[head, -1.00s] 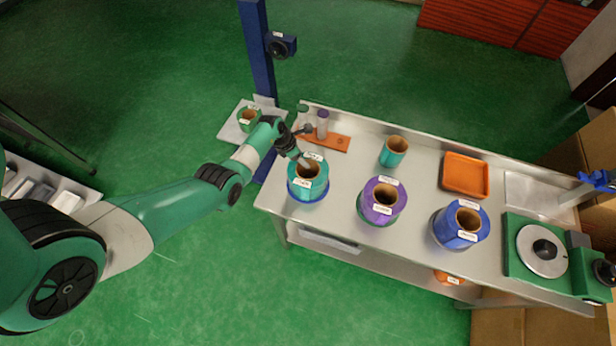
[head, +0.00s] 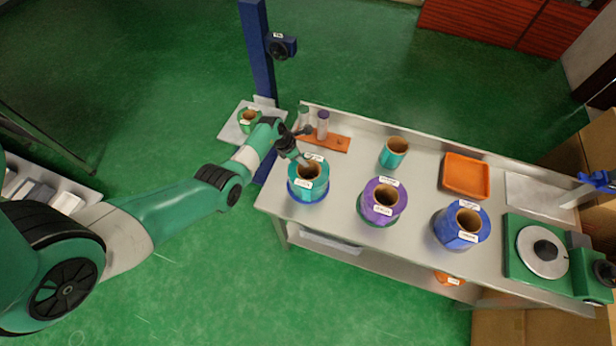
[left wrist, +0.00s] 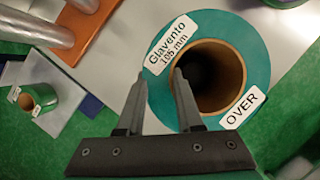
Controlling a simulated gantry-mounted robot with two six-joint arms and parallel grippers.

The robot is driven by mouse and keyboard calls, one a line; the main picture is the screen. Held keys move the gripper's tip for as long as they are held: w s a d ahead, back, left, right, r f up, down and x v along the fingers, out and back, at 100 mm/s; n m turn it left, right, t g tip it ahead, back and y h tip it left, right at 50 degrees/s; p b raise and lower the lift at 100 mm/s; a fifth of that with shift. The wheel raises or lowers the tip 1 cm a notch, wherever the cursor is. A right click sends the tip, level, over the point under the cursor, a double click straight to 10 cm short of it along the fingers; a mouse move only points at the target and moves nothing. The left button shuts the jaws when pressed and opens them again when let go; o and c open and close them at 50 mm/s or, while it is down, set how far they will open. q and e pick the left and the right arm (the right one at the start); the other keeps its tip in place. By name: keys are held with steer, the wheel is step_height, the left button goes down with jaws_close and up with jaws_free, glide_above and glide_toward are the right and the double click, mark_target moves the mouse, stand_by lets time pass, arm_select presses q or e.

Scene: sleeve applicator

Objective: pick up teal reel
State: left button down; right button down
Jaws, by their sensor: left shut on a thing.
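The teal reel (head: 309,188) has a brown hollow core and two white labels. It sits over a blue rim at the left end of the metal table. My left gripper (head: 303,163) is at the reel's top, on its far left side. In the left wrist view the teal reel (left wrist: 258,78) shows labels reading "Glavento 105 mm" and "OVER". There my left gripper (left wrist: 158,85) is shut on the reel's wall, with one finger by the core opening and the other at the outer side. My right gripper is not in view.
A purple reel (head: 382,213) and a blue reel (head: 450,232) stand to the right. A smaller teal roll (head: 393,155) stands behind them. An orange rack (head: 336,143) with tubes is close behind my gripper. An orange tray (head: 466,184) and green turntable device (head: 520,265) are farther right.

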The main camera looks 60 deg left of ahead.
arm_select(q)
steer(key=shift+w, duration=0.1)
stand_by(0.4)
steer(key=shift+w+r, duration=0.1)
steer(key=shift+r, duration=0.05)
steer(key=shift+r+p, duration=0.4)
steer(key=shift+r, duration=0.05)
step_height(320, 180, up, 3)
steer(key=p, duration=0.3)
steer(key=shift+d+r, duration=0.1)
steer(key=shift+r, duration=0.05)
steer(key=s+d+r+p, duration=0.6)
steer(key=d+p, duration=0.6)
steer(key=p, duration=0.9)
steer(key=shift+s+d+r+p, duration=0.15)
steer(key=shift+r+p, duration=0.15)
steer(key=shift+r, duration=1.1)
